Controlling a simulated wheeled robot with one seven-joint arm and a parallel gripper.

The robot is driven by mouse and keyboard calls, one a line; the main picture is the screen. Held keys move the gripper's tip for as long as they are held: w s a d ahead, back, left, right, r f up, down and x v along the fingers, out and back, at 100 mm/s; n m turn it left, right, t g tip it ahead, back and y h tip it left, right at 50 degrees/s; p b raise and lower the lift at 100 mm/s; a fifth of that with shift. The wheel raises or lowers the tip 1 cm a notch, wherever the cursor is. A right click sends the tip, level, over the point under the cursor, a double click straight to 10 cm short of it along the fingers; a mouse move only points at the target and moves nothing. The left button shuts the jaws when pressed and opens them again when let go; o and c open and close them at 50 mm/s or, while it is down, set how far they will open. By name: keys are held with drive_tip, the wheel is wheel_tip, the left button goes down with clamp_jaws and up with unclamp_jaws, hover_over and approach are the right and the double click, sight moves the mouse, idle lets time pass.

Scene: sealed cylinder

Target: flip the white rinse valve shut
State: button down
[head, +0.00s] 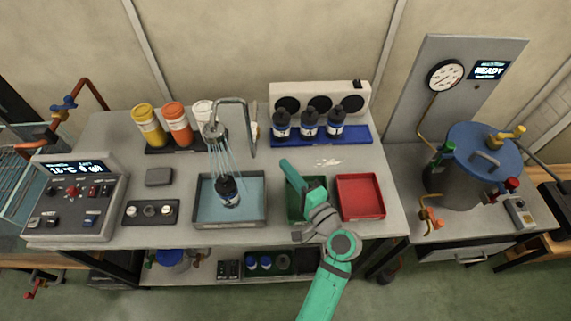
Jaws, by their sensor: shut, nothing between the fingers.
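A grey gooseneck tap (233,101) arches over a blue-grey basin (205,211). Thin pale streams fall from it onto a dark, white-labelled bottle (228,191) in the basin. A small pale part (255,130) shows behind the tap's pipe; it is too small to tell whether it is the white rinse valve or which way it is set. My gripper (286,165) is shut and empty, above the bench right of the basin and apart from the tap.
My arm partly covers a green tray (295,207); a red tray (360,195) is to its right. Dark bottles stand in a blue rack (354,133) behind. Yellow, orange and white-capped bottles (178,122) stand left of the tap. A blue-lidded vessel (468,180) is at far right.

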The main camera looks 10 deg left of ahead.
drive_tip(key=shift+w, duration=0.1)
drive_tip(key=shift+w+d+g, duration=0.3)
drive_tip(key=shift+w+d, duration=0.55)
drive_tip(key=shift+w, duration=0.15)
drive_tip(key=shift+a, duration=0.1)
drive_tip(key=shift+w+a, duration=0.25)
drive_tip(key=shift+w, duration=0.2)
drive_tip(key=w+a, duration=0.5)
drive_tip(key=a, duration=0.5)
drive_tip(key=shift+w+a, duration=0.2)
drive_tip(key=shift+w, duration=0.15)
